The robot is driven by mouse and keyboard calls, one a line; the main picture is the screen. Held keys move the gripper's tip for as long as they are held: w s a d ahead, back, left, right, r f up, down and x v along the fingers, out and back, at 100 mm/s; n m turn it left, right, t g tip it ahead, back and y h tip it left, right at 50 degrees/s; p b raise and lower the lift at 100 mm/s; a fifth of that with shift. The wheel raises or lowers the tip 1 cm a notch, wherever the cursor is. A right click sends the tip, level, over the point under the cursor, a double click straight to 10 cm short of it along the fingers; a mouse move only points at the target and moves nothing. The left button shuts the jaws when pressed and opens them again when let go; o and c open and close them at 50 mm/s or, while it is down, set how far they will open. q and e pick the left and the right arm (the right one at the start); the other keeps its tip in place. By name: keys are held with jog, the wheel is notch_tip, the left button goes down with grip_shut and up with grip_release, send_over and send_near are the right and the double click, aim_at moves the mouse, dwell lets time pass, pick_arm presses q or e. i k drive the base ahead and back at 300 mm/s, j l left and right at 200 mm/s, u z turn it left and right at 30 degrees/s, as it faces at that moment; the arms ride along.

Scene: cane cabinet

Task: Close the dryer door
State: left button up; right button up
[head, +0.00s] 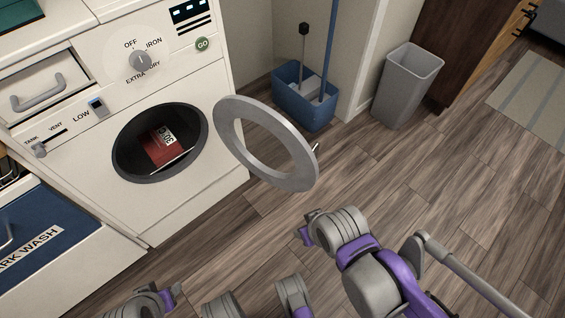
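The dryer (190,205) is a white machine at the left with a dark round opening and a red item (163,148) inside. Its door (228,122) is a grey ring standing open, swung out to the right of the opening. A small handle (317,148) shows on the ring's right edge. My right gripper (304,236) is low in the middle, below the door and apart from it; its fingers are small and partly hidden behind the wrist. My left gripper (172,294) is at the bottom edge, in front of the dryer, its fingers only partly visible.
A blue bucket (290,108) with upright handles stands behind the door by the wall. A grey bin (400,95) stands right of it. A blue-fronted open drawer (45,240) marked "ARK WASH" juts out at the lower left.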

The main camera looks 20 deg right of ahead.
aim_at(230, 108)
jog(key=k+u, duration=0.3)
jog(key=k+j+u, duration=0.25)
jog(key=k, duration=0.25)
jog(key=l+u, duration=0.25)
jog(key=u, duration=0.25)
jog(key=l+u, duration=0.25)
jog(key=u, duration=0.25)
jog(key=l, duration=0.8)
jog(key=k+l, duration=0.15)
jog(key=l, duration=1.4)
jog(key=k+l, duration=0.15)
jog(key=l, duration=0.6)
jog(key=i+l+u, duration=0.25)
jog(key=l+u, duration=0.25)
jog(key=i+l, duration=0.05)
jog(key=l, duration=0.05)
